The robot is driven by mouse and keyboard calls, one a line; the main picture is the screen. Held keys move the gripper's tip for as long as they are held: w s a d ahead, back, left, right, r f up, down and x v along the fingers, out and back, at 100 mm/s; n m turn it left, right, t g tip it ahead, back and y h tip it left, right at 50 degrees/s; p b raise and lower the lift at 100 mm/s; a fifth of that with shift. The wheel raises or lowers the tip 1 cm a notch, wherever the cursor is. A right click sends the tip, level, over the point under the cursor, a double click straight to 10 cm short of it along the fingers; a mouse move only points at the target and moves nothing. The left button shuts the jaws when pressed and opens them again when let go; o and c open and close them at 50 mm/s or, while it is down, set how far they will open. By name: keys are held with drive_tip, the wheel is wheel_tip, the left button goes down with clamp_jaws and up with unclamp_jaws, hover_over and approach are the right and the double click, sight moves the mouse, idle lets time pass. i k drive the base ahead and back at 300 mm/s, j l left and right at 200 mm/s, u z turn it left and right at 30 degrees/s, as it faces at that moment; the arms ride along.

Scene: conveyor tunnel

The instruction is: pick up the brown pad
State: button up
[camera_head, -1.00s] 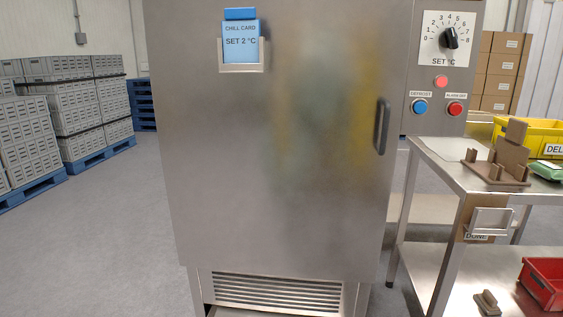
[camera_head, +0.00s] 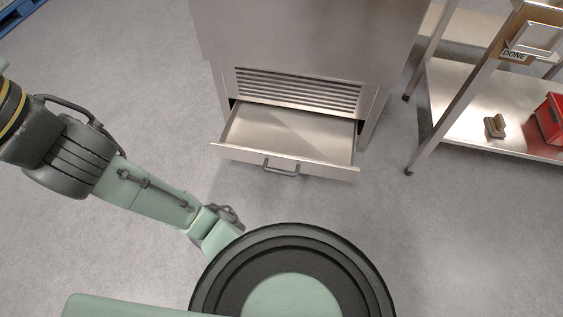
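A small brown object (camera_head: 494,127) with a raised grip on its base sits on the lower shelf of the steel table at the right; it may be the brown pad, but it is too small to be sure. My gripper (camera_head: 229,214) is at the end of my green arm, low over the floor left of centre, well apart from that object. Its dark fingers are small and partly hidden by the wrist, so I cannot tell whether it is open.
A steel drawer (camera_head: 285,138) stands pulled out, empty, under the cabinet (camera_head: 310,40). The lower shelf (camera_head: 460,105) also bears a red bin (camera_head: 551,118). A holder marked DONE (camera_head: 530,40) hangs on the table. Floor between drawer and table is clear.

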sight(496, 124)
drive_tip(key=z, duration=1.3)
